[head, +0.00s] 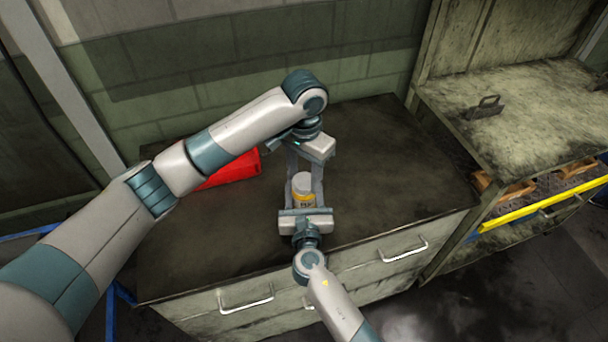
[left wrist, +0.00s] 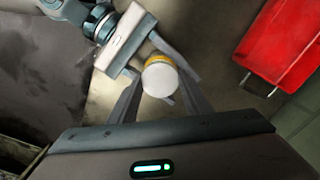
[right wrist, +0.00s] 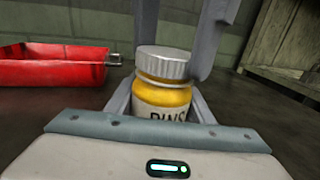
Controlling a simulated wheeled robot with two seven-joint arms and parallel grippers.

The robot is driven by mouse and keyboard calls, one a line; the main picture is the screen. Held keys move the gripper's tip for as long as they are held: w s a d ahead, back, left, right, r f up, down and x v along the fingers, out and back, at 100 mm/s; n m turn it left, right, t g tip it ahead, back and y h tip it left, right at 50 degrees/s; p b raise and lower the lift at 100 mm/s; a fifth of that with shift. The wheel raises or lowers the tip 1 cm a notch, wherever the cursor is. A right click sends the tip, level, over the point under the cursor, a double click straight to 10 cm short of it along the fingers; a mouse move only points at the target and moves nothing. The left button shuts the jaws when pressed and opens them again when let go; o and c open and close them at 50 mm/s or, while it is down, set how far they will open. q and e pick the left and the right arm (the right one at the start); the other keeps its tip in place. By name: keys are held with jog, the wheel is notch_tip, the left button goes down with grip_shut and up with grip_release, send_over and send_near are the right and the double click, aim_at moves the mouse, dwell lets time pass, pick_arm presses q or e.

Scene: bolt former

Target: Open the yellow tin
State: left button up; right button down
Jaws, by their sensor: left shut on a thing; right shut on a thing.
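The yellow tin (head: 305,200) stands upright on the dark cabinet top, a small yellow jar with a label reading "PINS" in the right wrist view (right wrist: 165,97). Its ribbed grey lid (right wrist: 163,62) is on top, and shows from above as a pale disc in the left wrist view (left wrist: 160,79). My left gripper (head: 303,180) comes down from above, its fingers shut on the lid. My right gripper (head: 303,197) reaches in level from the front, its fingers shut on the tin's body. The exact finger contacts are partly hidden.
A red tray (head: 232,170) lies behind and left of the tin, partly behind my left arm. A green-grey bench (head: 530,110) with a small metal part (head: 486,107) stands at the right. The cabinet top (head: 400,180) right of the tin is clear.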

pick_arm(q)
jog(key=n, duration=0.3)
jog(key=shift+d, duration=0.1)
jog(key=n, duration=0.8)
jog(key=shift+n, duration=0.3)
jog(key=n, duration=0.4)
jog(key=shift+r, duration=0.1)
jog(key=shift+w+r, duration=0.1)
jog(key=shift+r, duration=0.15)
jog(key=shift+r, duration=0.7)
jog(key=shift+r, duration=0.15)
